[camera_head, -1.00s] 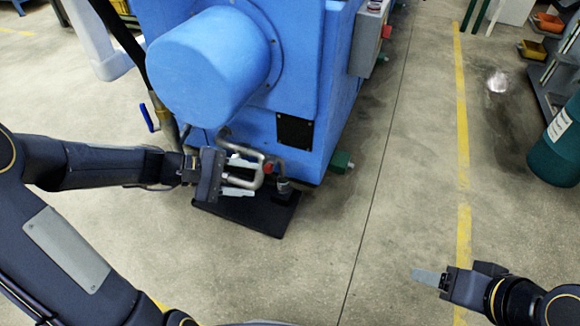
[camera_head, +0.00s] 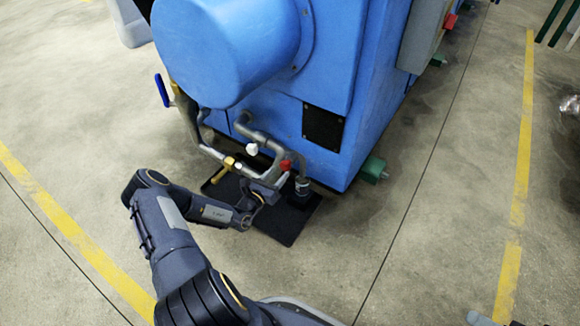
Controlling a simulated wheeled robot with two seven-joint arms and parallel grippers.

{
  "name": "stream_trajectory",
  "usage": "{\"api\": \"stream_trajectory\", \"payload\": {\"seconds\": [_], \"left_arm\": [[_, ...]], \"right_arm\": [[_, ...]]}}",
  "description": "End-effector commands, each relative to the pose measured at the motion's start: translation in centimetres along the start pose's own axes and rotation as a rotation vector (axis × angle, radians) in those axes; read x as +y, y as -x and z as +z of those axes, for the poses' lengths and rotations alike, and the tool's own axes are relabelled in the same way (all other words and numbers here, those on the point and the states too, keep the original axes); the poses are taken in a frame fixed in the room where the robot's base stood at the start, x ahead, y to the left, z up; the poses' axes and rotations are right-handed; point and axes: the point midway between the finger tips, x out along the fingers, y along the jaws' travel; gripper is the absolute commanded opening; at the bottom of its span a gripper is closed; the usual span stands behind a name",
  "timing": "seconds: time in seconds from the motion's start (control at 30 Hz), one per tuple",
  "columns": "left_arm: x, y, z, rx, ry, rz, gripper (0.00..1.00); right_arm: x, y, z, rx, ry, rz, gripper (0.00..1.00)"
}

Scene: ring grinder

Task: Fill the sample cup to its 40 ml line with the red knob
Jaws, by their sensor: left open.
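The red knob (camera_head: 286,165) sits on the pipework at the front of the blue machine. The sample cup (camera_head: 302,187), small and dark grey, stands below the pipe end on the black mat (camera_head: 282,227). Its 40 ml line and its fill level are too small to make out. My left gripper (camera_head: 267,184) is open, just left of and below the red knob, seen partly from behind; I cannot tell whether it touches the pipework. Only a grey tip of my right gripper (camera_head: 481,319) shows at the bottom edge.
A white knob (camera_head: 252,149), a yellow knob (camera_head: 229,162) and a blue handle (camera_head: 162,90) are on nearby pipes. The blue machine (camera_head: 345,100) fills the upper middle. A green foot (camera_head: 374,168) juts out at its right.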

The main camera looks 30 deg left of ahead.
Motion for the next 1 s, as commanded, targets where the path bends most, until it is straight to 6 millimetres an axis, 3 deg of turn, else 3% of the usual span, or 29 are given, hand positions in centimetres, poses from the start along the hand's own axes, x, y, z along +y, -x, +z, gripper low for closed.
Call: {"api": "stream_trajectory", "payload": {"seconds": [0.3, 0.7, 0.93, 1.0], "left_arm": [[-0.1, -4.8, -0.2, -0.002, -0.002, -0.004, 0.47], [-0.1, -5.7, 0.1, 0.000, -0.001, -0.003, 0.47], [-0.1, -5.7, 0.0, 0.000, -0.001, -0.003, 0.16], [-0.1, -5.7, 0.0, 0.000, -0.002, -0.003, 0.15]], "right_arm": [[0.9, -2.1, 1.1, 0.000, 0.000, 0.000, 0.63], [1.0, -2.2, 1.1, 0.000, 0.000, 0.000, 0.63], [1.0, -2.2, 1.1, 0.000, 0.000, 0.000, 0.63], [1.0, -2.2, 1.1, 0.000, 0.000, 0.000, 0.63]]}}
